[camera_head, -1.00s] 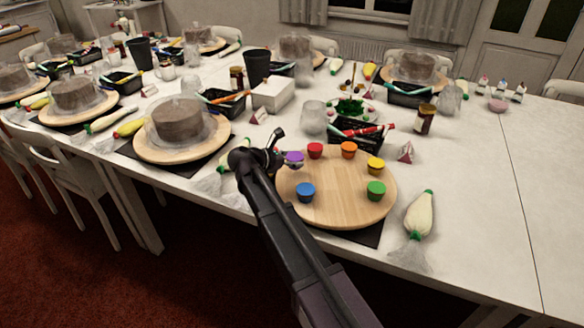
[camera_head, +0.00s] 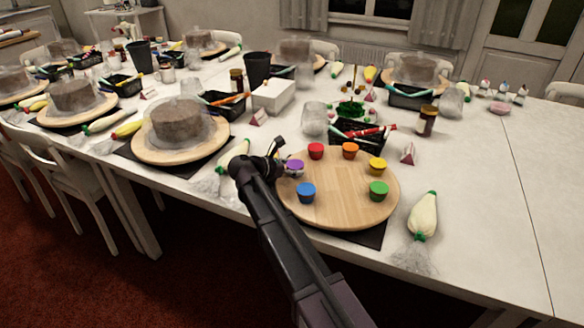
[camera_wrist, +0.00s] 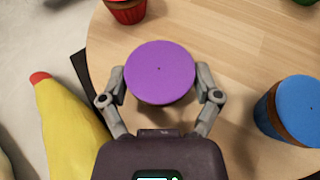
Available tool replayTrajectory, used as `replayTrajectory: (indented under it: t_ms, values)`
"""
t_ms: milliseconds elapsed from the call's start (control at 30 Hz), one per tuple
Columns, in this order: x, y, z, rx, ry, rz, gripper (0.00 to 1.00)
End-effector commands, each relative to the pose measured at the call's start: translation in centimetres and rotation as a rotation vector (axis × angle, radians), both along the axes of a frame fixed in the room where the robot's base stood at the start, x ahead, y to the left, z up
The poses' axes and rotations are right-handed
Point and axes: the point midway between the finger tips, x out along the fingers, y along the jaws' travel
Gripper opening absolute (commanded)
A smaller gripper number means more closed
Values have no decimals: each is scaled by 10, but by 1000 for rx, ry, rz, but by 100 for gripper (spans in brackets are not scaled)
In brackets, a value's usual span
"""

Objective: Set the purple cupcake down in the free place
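The purple cupcake (camera_head: 295,166) is at the left edge of the round wooden turntable (camera_head: 338,207), between the red cupcake (camera_head: 316,151) and the blue cupcake (camera_head: 306,192). My gripper (camera_wrist: 161,86) has a finger against each side of the purple cupcake (camera_wrist: 160,70) in the wrist view. The cupcake is upright, at or just above the board; I cannot tell whether its base touches. The orange (camera_head: 350,150), yellow (camera_head: 377,166) and green (camera_head: 378,190) cupcakes stand around the rim. My wrist partly hides the board's left edge.
A yellow piping bag (camera_wrist: 70,130) lies left of the turntable, and a white one (camera_head: 423,215) lies right of it. A black basket (camera_head: 357,135) stands behind. A cake on a board (camera_head: 150,155) is to the left. The turntable's middle is bare.

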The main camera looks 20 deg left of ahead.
Motion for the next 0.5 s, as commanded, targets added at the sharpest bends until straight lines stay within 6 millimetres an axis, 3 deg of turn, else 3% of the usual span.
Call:
replayTrajectory:
  t_ms: [500]
  values:
    - [0,0,1,0,0,-1,100]
